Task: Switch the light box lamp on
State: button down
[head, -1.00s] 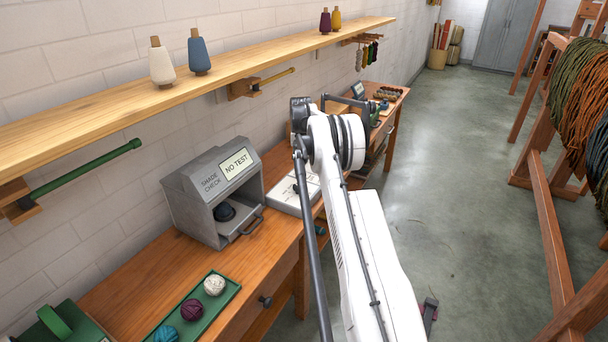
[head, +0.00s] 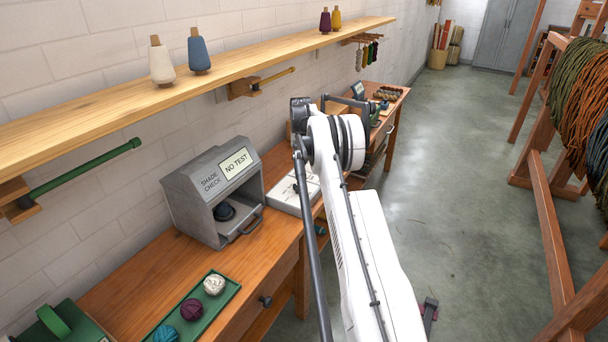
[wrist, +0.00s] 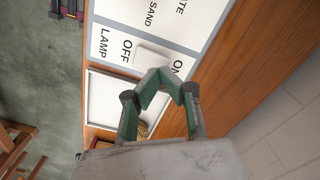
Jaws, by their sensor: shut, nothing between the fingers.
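In the wrist view a panel (wrist: 112,80) carries the words LAMP, OFF and ON. A pale switch piece (wrist: 150,52) lies between OFF and ON; I cannot tell which way it is set. My gripper (wrist: 160,78) has green fingers, shut and empty, with the tips right by the switch and the ON label partly covered. I cannot tell whether they touch it. The grey shade-check box (head: 194,195) reads NO TEST and has a dark ball (head: 224,211) inside.
A white board (head: 285,197) lies on the wooden bench (head: 150,268), right of the box. A green tray (head: 222,291) with yarn balls is at the front. A shelf (head: 130,93) with cones runs above.

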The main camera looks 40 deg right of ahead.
aim_at(301, 171)
jog(key=shift+f+b, duration=0.85)
jog(key=shift+f, duration=0.45)
dwell(0.7)
jog(key=shift+r, duration=0.15)
jog(key=shift+r+p, duration=0.75)
jog(key=shift+r, duration=2.65)
